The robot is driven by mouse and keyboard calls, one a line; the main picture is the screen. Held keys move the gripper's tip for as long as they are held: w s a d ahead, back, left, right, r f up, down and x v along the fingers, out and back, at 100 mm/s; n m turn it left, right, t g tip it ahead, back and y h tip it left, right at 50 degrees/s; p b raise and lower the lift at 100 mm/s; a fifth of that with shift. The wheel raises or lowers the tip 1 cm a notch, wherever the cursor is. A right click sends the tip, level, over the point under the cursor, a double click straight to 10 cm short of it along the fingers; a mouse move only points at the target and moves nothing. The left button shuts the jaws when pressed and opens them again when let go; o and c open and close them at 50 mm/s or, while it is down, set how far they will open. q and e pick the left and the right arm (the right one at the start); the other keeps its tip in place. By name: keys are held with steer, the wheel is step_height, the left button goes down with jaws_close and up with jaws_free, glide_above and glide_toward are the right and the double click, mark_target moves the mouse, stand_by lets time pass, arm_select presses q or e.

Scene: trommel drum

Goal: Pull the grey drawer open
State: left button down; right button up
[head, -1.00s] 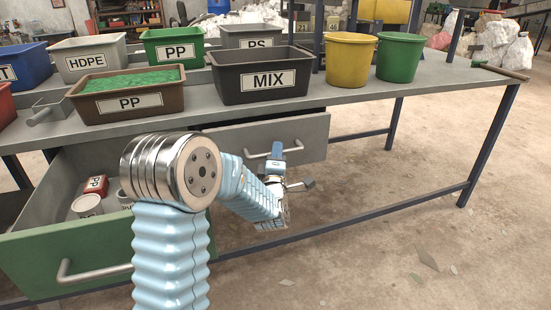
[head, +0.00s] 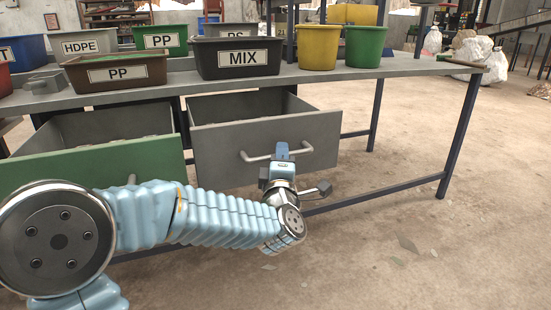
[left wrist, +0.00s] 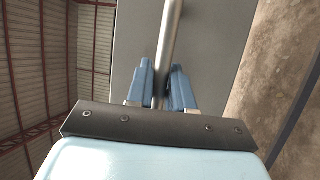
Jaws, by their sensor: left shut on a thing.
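The grey drawer (head: 265,150) under the bench stands partly open, and part of its inside shows behind its front. Its bar handle (head: 308,149) runs across the front. My left gripper (head: 282,152) is at the handle and shut on it. In the left wrist view the handle (left wrist: 171,40) passes between the two blue fingers (left wrist: 164,88), with the grey drawer front (left wrist: 215,55) behind. My right gripper is in neither view.
The green drawer (head: 95,170) to the left is also open, partly hidden by my left arm. The bench top (head: 350,75) holds labelled bins, including the MIX bin (head: 237,57), a yellow bucket (head: 318,47) and a green bucket (head: 365,47).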

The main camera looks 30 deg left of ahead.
arm_select(q)
steer(key=shift+s+d, duration=0.8)
steer(key=shift+d, duration=0.05)
steer(key=c, duration=1.1)
jaws_free()
steer(key=b+v, duration=0.3)
steer(key=v, duration=1)
steer(key=shift+s+d+f+b, duration=0.15)
steer(key=shift+s+b, duration=0.2)
steer(key=shift+b, duration=0.05)
